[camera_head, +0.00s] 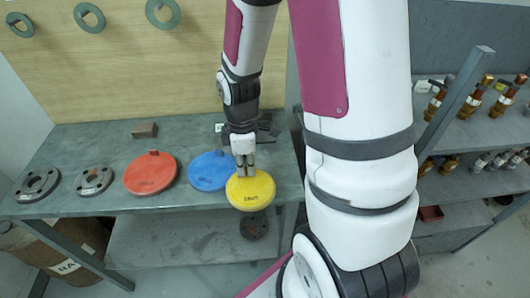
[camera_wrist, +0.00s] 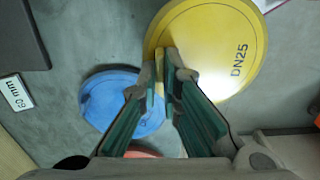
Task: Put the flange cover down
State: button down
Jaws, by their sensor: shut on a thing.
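A round yellow flange cover (camera_head: 250,191) marked DN25 is at the front edge of the grey workbench in the head view. My gripper (camera_head: 245,172) reaches down to it from behind and is shut on it. In the wrist view the yellow cover (camera_wrist: 215,45) fills the top right, and my gripper's fingertips (camera_wrist: 163,58) meet at its left edge. The grip point itself is partly hidden by the fingers. Whether the cover touches the bench cannot be told.
A blue cover (camera_head: 210,171) lies close beside the yellow one, and a red cover (camera_head: 150,173) lies further left. Two grey flanges (camera_head: 38,184) (camera_head: 94,180) lie at the bench's left. A small brown block (camera_head: 144,130) is behind. Shelves with valves (camera_head: 480,98) stand at the right.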

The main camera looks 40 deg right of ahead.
jog(key=w+d, duration=0.2)
jog(key=d, duration=0.1)
jog(key=w+d, duration=0.2)
jog(key=d, duration=0.2)
jog(key=w+d+f+p, duration=0.1)
jog(key=d, duration=0.2)
jog(key=shift+w+d, duration=0.2)
jog(key=shift+w, duration=0.2)
jog(key=shift+d+f, duration=0.1)
jog(key=shift+f, duration=1.7)
jog(key=shift+f, duration=0.15)
jog(key=c, duration=2)
grip_release()
jog(key=shift+o, duration=1.1)
